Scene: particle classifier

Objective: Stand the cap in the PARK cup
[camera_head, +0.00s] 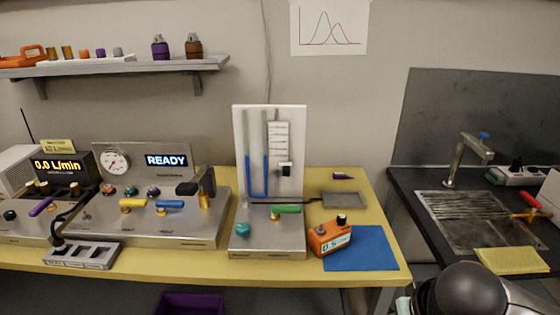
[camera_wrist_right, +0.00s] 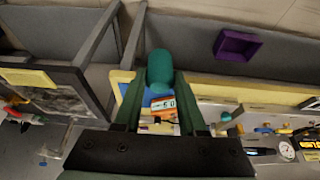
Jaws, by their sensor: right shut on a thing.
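In the right wrist view my right gripper (camera_wrist_right: 157,92) is shut on a rounded teal thing (camera_wrist_right: 160,68), which sticks out beyond the fingertips. I take it to be the cap, but its form is partly hidden by the fingers. It is held clear of the bench. In the head view my right arm's dark rounded link is at the bottom right, and the fingers cannot be made out there. No PARK label can be read, so I cannot tell which thing is the PARK cup. My left gripper is not in view.
The yellow bench (camera_head: 372,192) carries a panel reading READY (camera_head: 166,160), a manometer board (camera_head: 290,150), an orange meter (camera_head: 330,238) on a blue mat (camera_head: 372,255), and a grey slotted block (camera_head: 82,255). A sink (camera_head: 465,222) is right. A purple bin (camera_wrist_right: 237,45) is below.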

